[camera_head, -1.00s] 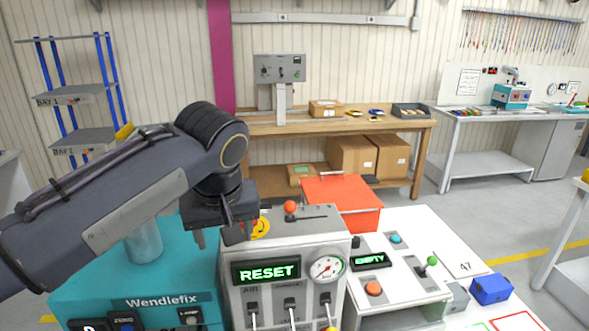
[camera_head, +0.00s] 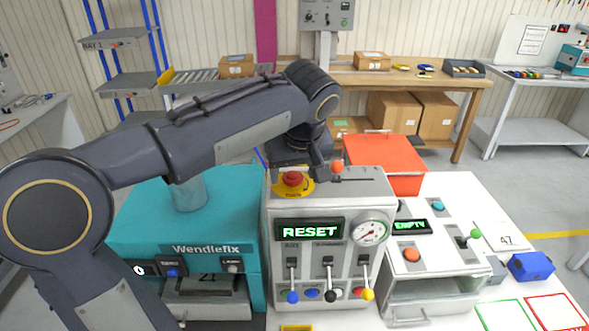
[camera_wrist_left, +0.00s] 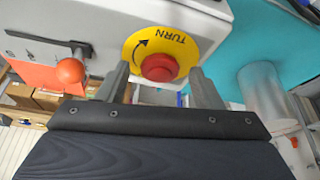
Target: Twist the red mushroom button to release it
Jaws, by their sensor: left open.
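The red mushroom button (camera_head: 293,179) sits on a yellow disc (camera_head: 296,191) on top of the grey control box (camera_head: 318,203), at its left. In the left wrist view the red button (camera_wrist_left: 159,68) lies between the two fingertips, and the yellow disc (camera_wrist_left: 176,40) reads TURN with a curved arrow. My left gripper (camera_wrist_left: 160,82) is open, with a finger on each side of the button. Whether the fingers touch it cannot be told. In the head view the left gripper (camera_head: 297,160) is just behind and above the button. My right gripper is not in view.
An orange ball-ended lever (camera_head: 337,167) stands just right of the button. The box front has a RESET display (camera_head: 309,230), a gauge (camera_head: 369,232) and several levers. A teal Wendlefix machine (camera_head: 220,224) is at left; a red bin (camera_head: 388,163) stands behind.

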